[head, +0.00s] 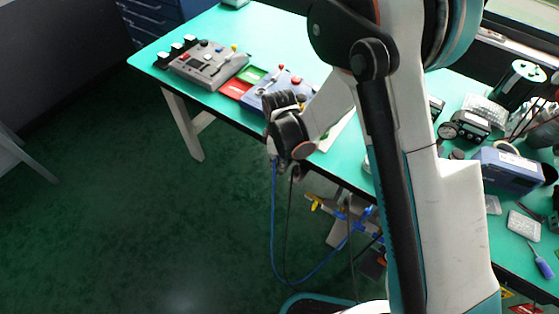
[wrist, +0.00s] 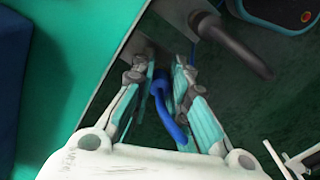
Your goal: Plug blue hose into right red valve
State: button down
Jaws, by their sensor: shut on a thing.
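The blue hose (head: 274,220) hangs in a loop below my gripper (head: 274,153) in the head view and runs toward the equipment under the table. In the wrist view, my gripper (wrist: 166,70) has its teal-padded fingers close around the blue hose (wrist: 168,115), which bends down between them. It is shut on the hose. The hose's tip is hidden or too small to make out. I cannot identify the right red valve with certainty in either view. A yellow-handled fitting (head: 315,203) shows under the table edge.
The green table (head: 225,100) carries a grey control box (head: 208,65) and a blue panel with red knobs (head: 280,92). Instruments and a blue box (head: 508,170) crowd its right side. A dark grey pipe (wrist: 235,45) lies just right of my fingertips. Open floor is at left.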

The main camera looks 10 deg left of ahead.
jog(key=shift+r+p, duration=0.55)
jog(key=shift+r, duration=0.6)
dwell(0.9)
jog(key=shift+r+p, duration=0.85)
jog(key=shift+r, duration=1.05)
